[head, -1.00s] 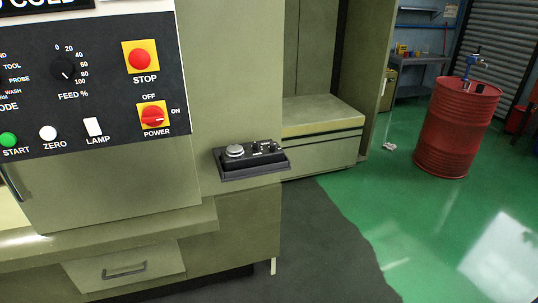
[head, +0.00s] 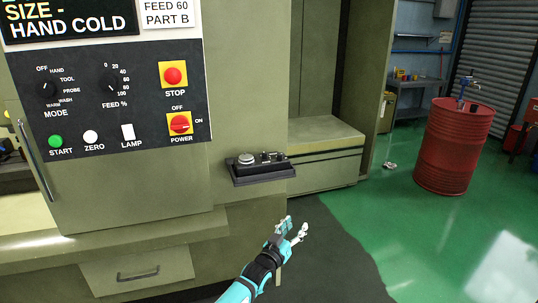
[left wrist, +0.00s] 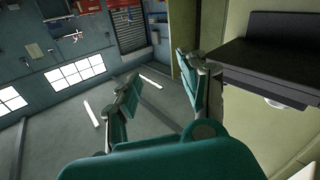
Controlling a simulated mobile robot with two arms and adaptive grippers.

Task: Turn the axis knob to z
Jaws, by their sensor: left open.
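The small black control box (head: 258,166) sits on a dark shelf on the machine's front. It carries a round silver dial (head: 246,159) at left and small black knobs (head: 272,156) at right. Their lettering is too small to read, so I cannot tell which is the axis knob or where it points. My left gripper (head: 297,227) is open and empty, below and right of the box in the head view, apart from it. In the left wrist view its two fingers (left wrist: 158,68) are spread, and the dark shelf (left wrist: 268,66) is to their right. My right gripper is not in view.
The machine panel (head: 110,100) at left has mode and feed knobs, buttons and a red power switch (head: 180,123). A drawer handle (head: 138,274) is below. A red barrel (head: 453,146) stands far right. The green floor between is mostly clear.

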